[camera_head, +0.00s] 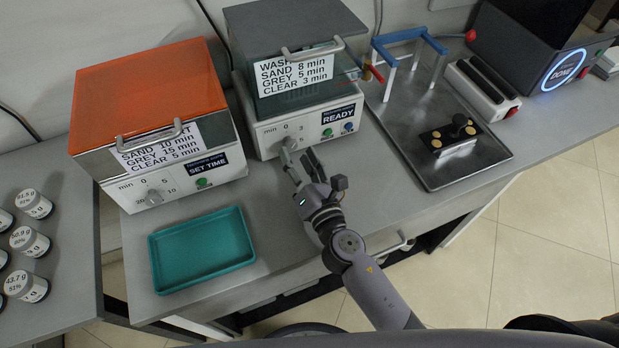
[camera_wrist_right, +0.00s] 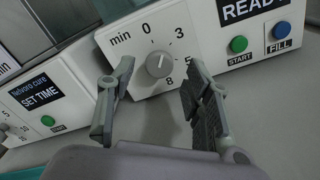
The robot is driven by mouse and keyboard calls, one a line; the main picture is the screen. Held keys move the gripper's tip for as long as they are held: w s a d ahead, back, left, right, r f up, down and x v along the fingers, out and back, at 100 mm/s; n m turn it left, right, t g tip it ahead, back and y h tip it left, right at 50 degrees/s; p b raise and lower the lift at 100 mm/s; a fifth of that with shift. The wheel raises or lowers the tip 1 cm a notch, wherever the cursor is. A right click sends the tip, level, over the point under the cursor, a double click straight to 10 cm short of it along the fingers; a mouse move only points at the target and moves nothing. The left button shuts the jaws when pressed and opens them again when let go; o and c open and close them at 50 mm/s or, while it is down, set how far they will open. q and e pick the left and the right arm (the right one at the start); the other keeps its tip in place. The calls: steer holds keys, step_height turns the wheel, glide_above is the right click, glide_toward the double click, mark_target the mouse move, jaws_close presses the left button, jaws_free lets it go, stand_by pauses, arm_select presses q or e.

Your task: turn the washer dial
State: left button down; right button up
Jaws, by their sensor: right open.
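The washer (camera_head: 258,110) is the grey-lidded machine with a white front panel and a READY display. Its dial (camera_wrist_right: 159,65) is a round grey knob with a scale marked 0, 3, 5 and 8 min; its pointer mark is toward the upper part of the scale. My right gripper (camera_wrist_right: 160,95) is open, with one finger on each side of the dial in the wrist view. I cannot tell whether either finger touches it. In the head view my right gripper (camera_head: 298,160) is just in front of the dial and partly hides it. My left gripper is not in view.
An orange-lidded machine (camera_head: 150,85) with its own dial (camera_head: 153,197) stands left of the washer. A teal tray (camera_head: 202,286) lies in front of it. A metal tray (camera_head: 415,160) is at right. Green START (camera_wrist_right: 238,44) and blue FILL (camera_wrist_right: 281,30) buttons are right of the dial.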

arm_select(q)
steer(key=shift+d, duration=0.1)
arm_select(e)
steer(key=v, duration=0.8)
steer(key=shift+s+d, duration=0.15)
steer(key=shift+s, duration=0.15)
steer(key=shift+r, duration=0.1)
